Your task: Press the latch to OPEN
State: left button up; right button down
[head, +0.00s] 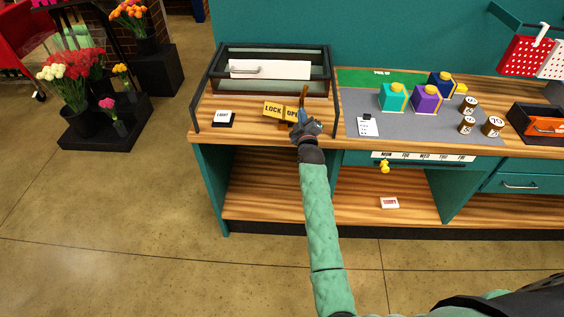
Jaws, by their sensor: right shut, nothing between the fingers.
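The latch is a yellow rocker plate (280,111) on the left part of the wooden counter, marked LOCK on its left half and OPEN on its right half. My right gripper (299,121) is shut and empty at the right end of the plate, covering part of the OPEN lettering. I cannot tell whether the fingertips touch it. Behind the plate stands a dark-framed case (272,89) with a white front panel and a handle. My left gripper is not in view.
A LIGHT switch (224,119) sits left of the plate. To the right, a grey mat (400,127) holds teal, purple and dark blue boxes, several small jars and a white card (368,127). Flower buckets (85,118) stand on the floor at left. The lower shelf is mostly clear.

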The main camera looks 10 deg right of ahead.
jog(key=s+a+f+m+g+y+b, duration=0.2)
jog(key=s+a+f+m+b, duration=0.1)
jog(key=f, duration=0.5)
jog(key=s+a+f+m+g+y+b, duration=0.1)
jog(key=s+a+f+m+g+b, duration=0.1)
jog(key=a+f, duration=0.4)
jog(key=shift+s+f+m+y+b, duration=0.4)
jog(key=shift+s+f+m+b, duration=0.5)
jog(key=shift+s+f+b, duration=0.2)
jog(key=s+a+f+g+b, duration=0.1)
jog(key=s+f+g, duration=0.45)
jog(key=f, duration=0.95)
jog(key=s+a+f+g, duration=0.1)
jog(key=s+f+g, duration=0.2)
jog(key=s+f, duration=0.9)
jog(key=s+d+f+g+b, duration=0.1)
jog(key=s+d+f+g, duration=0.1)
jog(key=s+f, duration=1.1)
jog(key=s+d+f+g+h+b, duration=0.1)
jog(key=s+d+f+g, duration=0.1)
jog(key=s+f, duration=1.1)
jog(key=s+g, duration=0.1)
jog(key=s, duration=0.7)
jog(key=shift+d+n+b, duration=0.3)
jog(key=shift+d+b, duration=0.05)
